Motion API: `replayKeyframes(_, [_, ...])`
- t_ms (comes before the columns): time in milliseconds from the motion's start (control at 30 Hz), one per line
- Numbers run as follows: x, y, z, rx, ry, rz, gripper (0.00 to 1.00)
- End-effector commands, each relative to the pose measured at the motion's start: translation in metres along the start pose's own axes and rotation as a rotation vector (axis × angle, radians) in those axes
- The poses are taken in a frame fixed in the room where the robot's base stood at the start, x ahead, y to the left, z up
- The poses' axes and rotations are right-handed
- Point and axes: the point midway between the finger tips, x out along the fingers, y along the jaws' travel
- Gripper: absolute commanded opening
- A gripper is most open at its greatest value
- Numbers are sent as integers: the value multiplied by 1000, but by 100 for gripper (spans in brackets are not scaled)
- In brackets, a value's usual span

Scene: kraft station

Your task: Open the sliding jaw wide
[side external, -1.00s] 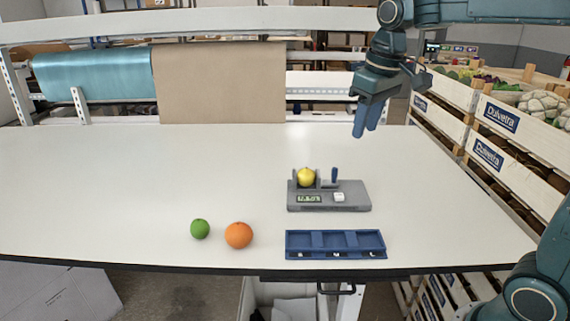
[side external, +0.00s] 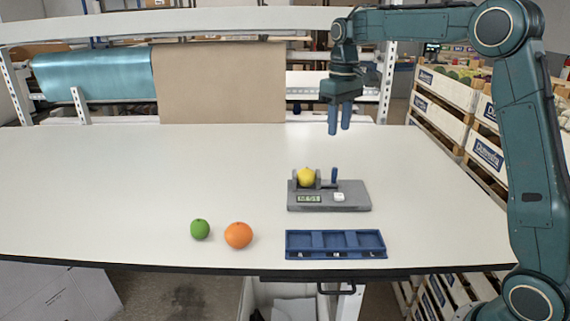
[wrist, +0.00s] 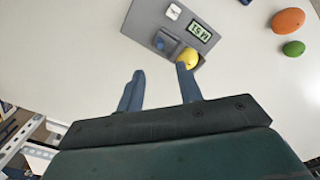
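The grey gauge (side external: 300,208) lies on the table with a small display that seems to read "M 51" and a white button (side external: 339,197). A yellow fruit (side external: 306,178) sits between its two upright jaws. The sliding jaw (side external: 319,181), on the fruit's right, has an upright blue handle (side external: 334,175) and stands close to the fruit; whether it touches I cannot tell. In the wrist view the blue handle (wrist: 160,43) shows end-on, beside the fruit (wrist: 190,56), partly behind my finger. My gripper (side external: 339,130) hangs empty, pointing down, fingers apart, high above and behind the gauge.
A blue tray (side external: 335,255) with compartments lies in front of the gauge. A green fruit (side external: 200,229) and an orange (side external: 238,235) lie to the left. The left and back of the table (side external: 120,180) are clear. Crates (side external: 485,150) stand at the right.

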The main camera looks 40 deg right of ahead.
Motion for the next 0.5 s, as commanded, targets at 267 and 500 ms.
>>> replayKeyframes(267, [17,0,0,0,-1,0,36])
replayKeyframes(500, [49,0,0,0,-3,-1,36])
